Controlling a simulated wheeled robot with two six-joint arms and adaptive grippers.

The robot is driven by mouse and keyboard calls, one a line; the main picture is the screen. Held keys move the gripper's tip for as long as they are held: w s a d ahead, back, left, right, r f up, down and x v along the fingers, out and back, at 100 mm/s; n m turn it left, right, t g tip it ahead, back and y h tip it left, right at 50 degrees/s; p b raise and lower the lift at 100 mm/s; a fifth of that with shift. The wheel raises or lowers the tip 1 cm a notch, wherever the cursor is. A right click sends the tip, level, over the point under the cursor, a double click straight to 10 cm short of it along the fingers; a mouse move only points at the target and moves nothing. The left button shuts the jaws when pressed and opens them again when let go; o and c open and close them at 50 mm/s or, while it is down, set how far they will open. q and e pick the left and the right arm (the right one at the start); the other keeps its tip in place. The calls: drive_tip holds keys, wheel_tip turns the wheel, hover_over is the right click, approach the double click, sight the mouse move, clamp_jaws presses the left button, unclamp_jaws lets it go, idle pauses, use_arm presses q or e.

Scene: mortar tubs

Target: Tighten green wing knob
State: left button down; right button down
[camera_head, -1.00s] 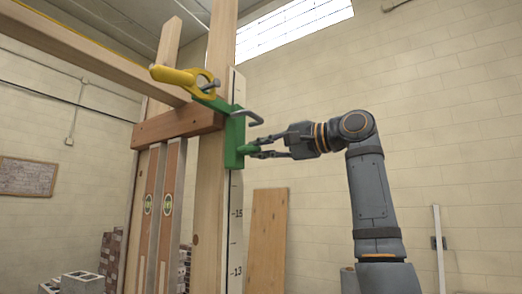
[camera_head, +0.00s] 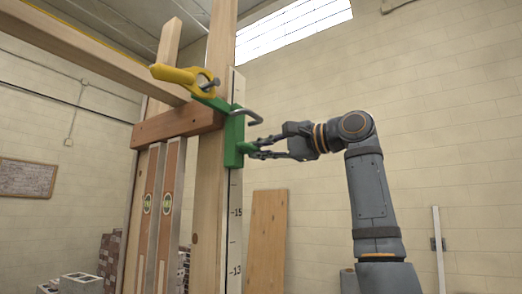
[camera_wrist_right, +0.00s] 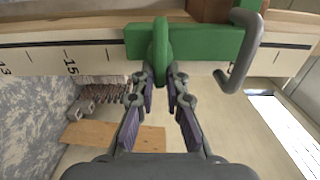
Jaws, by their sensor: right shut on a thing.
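The green wing knob (camera_wrist_right: 160,50) stands out from the green clamp body (camera_wrist_right: 205,42) in the right wrist view, its flat wing edge-on to the camera. In the head view the knob (camera_head: 246,148) shows small on the right side of the green clamp body (camera_head: 233,140), partly hidden by the fingers. My right gripper (camera_head: 257,150) reaches in from the right and is shut on the knob. In the wrist view the gripper's fingertips (camera_wrist_right: 160,73) press on both sides of the wing. My left gripper is not in view.
The clamp sits on a tall wooden post with a marked scale strip (camera_head: 235,215). A grey hooked rod (camera_head: 250,118) sticks out just above the knob. A yellow handle (camera_head: 180,75) is at upper left. A plank (camera_head: 267,240) leans on the wall. Right of the post is open.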

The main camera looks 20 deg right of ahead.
drive_tip(key=c, duration=1.4)
unclamp_jaws()
drive_tip(key=shift+a+r, duration=0.1)
drive_tip(key=v, duration=1.2)
drive_tip(key=shift+s, duration=0.1)
